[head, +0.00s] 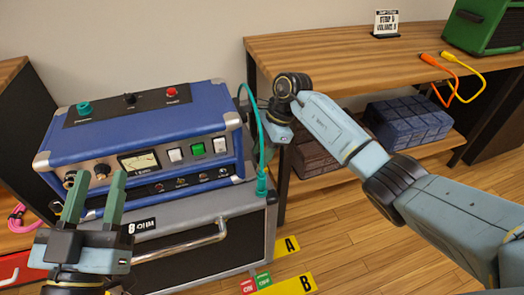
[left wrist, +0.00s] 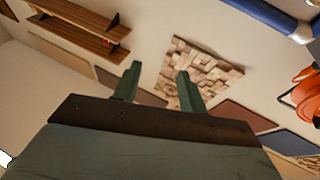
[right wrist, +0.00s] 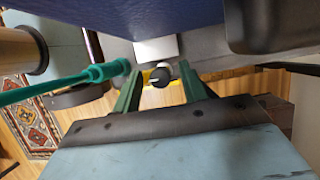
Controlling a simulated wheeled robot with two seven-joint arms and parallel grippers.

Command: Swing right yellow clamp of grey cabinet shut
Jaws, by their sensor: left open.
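The grey cabinet (head: 205,238) stands on the floor under a blue amp (head: 140,125), with an "8 OHM" label on its front. Its right yellow clamp is not visible in the head view. In the right wrist view a small yellow piece with a black round end, likely the yellow clamp (right wrist: 160,77), shows beyond and between the fingertips of my right gripper (right wrist: 159,73). These fingers are apart; contact cannot be told. In the head view the right fingers are hidden at the amp's right side. My left gripper (head: 95,175) is open and empty in front of the amp.
A green cable (head: 258,150) hangs at the amp's right side, and its plug (right wrist: 108,70) is close to my right gripper's left finger. A wooden shelf (head: 350,55) stands behind on the right.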

